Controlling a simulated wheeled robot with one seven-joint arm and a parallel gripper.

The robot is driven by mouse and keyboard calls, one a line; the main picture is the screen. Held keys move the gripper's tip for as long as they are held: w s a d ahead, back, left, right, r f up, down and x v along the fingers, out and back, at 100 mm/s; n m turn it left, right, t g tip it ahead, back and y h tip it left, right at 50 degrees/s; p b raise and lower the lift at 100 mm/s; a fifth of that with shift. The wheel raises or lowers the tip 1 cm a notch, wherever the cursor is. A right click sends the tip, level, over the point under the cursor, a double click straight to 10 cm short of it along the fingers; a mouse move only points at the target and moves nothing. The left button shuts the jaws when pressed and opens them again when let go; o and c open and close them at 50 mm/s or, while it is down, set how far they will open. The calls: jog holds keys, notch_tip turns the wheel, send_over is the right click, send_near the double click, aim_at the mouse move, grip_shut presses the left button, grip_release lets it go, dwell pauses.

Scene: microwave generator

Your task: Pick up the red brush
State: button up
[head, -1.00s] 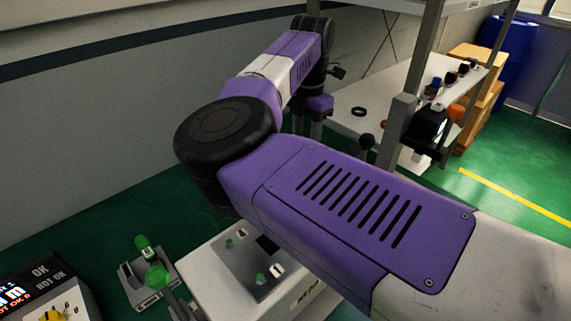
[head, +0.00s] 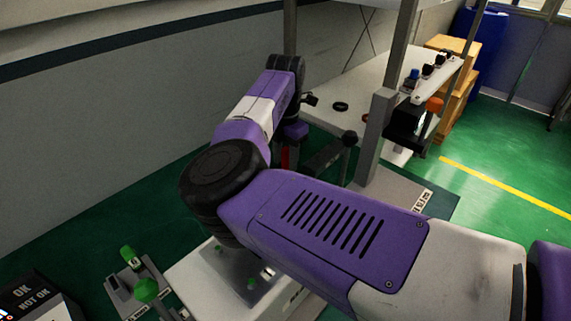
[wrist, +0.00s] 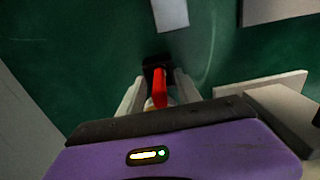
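The red brush shows in the wrist view as a red handle (wrist: 159,88) with a black part at its far end. It lies between the two pale fingers of my gripper (wrist: 160,76). The fingers stand apart, one on each side of the handle, with visible gaps, so my gripper looks open around it. In the head view a small red patch (head: 285,158), likely the brush, shows just below the purple end of my arm. My fingers are mostly hidden there.
A white shelf table (head: 350,98) with grey posts stands just beyond my gripper, holding a black ring (head: 341,106) and small bottles. A white box (head: 195,277) and a fixture with green knobs (head: 135,282) are near front left. Green floor is clear at right.

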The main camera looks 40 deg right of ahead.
grip_shut()
jog(key=shift+r, duration=0.15)
notch_tip(320, 180, up, 20)
jog(key=b, duration=0.1)
dwell(0.6)
